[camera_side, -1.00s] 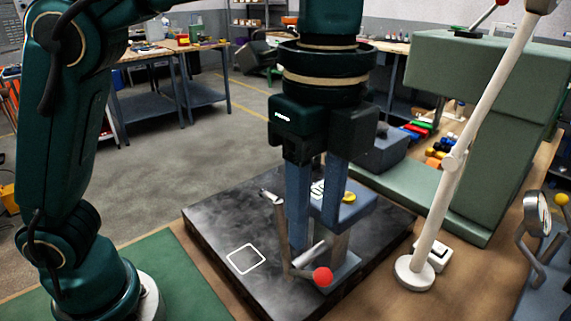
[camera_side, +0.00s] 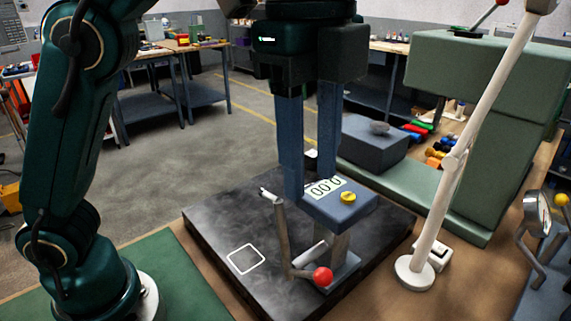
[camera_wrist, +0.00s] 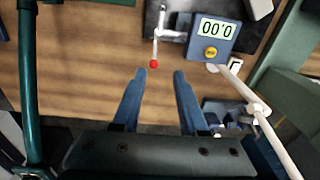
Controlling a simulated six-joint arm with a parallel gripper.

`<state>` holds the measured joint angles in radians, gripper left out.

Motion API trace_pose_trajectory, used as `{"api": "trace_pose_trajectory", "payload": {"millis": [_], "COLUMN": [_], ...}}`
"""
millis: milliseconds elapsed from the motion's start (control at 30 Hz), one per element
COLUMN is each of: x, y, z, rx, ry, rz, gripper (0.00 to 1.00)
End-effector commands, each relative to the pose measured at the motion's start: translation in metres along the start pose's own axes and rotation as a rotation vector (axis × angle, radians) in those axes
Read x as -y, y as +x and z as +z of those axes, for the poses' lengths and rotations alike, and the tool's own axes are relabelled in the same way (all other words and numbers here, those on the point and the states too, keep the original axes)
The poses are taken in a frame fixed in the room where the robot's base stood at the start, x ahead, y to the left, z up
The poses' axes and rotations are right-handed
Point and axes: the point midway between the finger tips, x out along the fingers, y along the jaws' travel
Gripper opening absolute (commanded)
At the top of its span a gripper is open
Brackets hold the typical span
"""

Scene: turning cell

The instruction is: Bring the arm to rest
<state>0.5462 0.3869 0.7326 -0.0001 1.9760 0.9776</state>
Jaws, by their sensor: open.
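My gripper (camera_side: 308,188) points straight down over the black plate (camera_side: 215,215), its two blue fingers apart with nothing between them. The fingertips are near the top of a blue gauge stand (camera_side: 335,207) with a display reading 0.00 and a yellow button. In the side view one finger passes behind the gauge head, so I cannot tell the exact gap. In the wrist view the open fingers (camera_wrist: 160,75) show empty, with the gauge (camera_wrist: 214,38) beyond them to the right. A lever with a red ball (camera_side: 322,276) stands at the gauge's front; the ball also shows in the wrist view (camera_wrist: 154,64).
A white lamp post (camera_side: 440,200) rises right of the plate. A green machine (camera_side: 455,135) and a grey-blue block (camera_side: 375,145) stand behind. A dial gauge on a stand (camera_side: 537,215) is at the far right. A white square outline (camera_side: 246,258) marks the plate's clear left part.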

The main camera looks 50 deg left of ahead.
Motion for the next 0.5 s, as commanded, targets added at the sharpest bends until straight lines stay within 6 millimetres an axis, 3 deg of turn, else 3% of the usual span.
{"api": "trace_pose_trajectory", "payload": {"millis": [200, 500], "x": [-0.012, -0.034], "y": [-0.023, -0.004], "z": [0.054, 0.106], "rx": [-0.032, -0.1], "ry": [-0.208, -0.639], "rz": [-0.069, -0.191], "gripper": [0.42, 0.42]}}
